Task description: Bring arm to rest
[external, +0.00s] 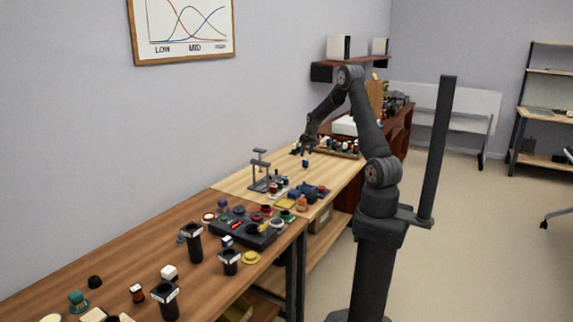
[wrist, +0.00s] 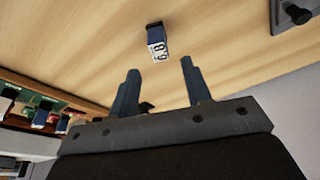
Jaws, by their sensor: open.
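My gripper (wrist: 158,90) is open in the wrist view, its two dark fingers apart with nothing between their tips. A small blue block with a white label (wrist: 156,42) sits on the light wood table just beyond the fingertips, apart from them. In the external view my arm reaches out over the far part of the bench, and my gripper (external: 306,147) hangs low over the table. A small blue piece (external: 306,163) shows just under it. The fingers are too small there to make out.
A tray of small coloured pieces (external: 343,147) stands right of my gripper. A grey press-like stand (external: 261,170) and several small parts lie nearer. A dark panel with coloured knobs (external: 243,228) and black cups (external: 194,243) occupy the near bench. The wall runs close along the left.

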